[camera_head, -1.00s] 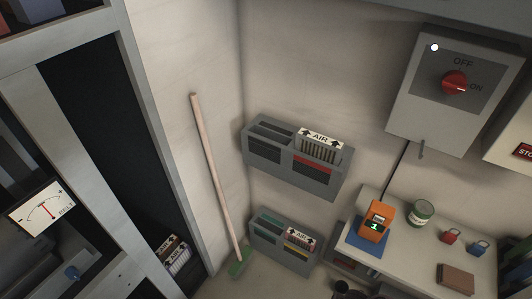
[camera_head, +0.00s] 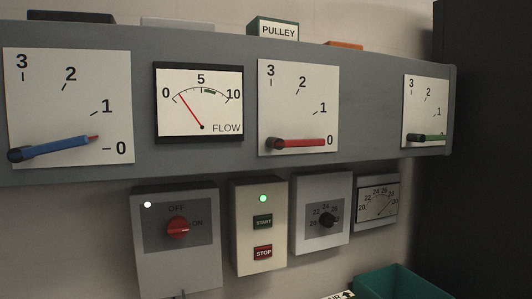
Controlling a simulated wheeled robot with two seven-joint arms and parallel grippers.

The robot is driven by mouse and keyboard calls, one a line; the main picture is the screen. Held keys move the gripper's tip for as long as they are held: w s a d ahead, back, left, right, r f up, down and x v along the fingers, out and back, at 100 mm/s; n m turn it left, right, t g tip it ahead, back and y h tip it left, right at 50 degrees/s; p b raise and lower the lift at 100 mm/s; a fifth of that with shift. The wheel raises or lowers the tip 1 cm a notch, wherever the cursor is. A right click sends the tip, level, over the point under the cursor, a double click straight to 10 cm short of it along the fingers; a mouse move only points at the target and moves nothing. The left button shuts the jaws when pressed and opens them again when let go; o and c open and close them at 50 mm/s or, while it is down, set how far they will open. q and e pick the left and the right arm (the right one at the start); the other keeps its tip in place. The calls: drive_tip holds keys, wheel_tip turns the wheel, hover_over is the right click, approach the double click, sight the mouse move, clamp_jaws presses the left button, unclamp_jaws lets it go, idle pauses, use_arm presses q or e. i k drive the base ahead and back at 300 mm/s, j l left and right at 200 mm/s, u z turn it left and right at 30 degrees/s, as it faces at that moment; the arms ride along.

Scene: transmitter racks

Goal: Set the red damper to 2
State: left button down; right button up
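The red damper is a red lever (camera_head: 300,143) with a dark pivot at its left end, on a white scale plate (camera_head: 298,90) marked 0 to 3. The lever lies nearly level and points right at 0. The 2 mark stands up and right of the pivot. A blue lever (camera_head: 55,147) on the left plate points a little above 0. A green lever (camera_head: 428,138) on the right plate lies nearly level. Neither of my grippers shows in this view.
A flow meter (camera_head: 200,101) sits between the blue and red plates, its needle near 0. Below hang a switch box (camera_head: 178,259) with a red knob, a START/STOP box (camera_head: 260,205) with a green light, and a dial box (camera_head: 323,188). A teal bin (camera_head: 400,284) stands lower right.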

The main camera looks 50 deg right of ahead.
sight(273, 142)
drive_tip(key=z, duration=1.85)
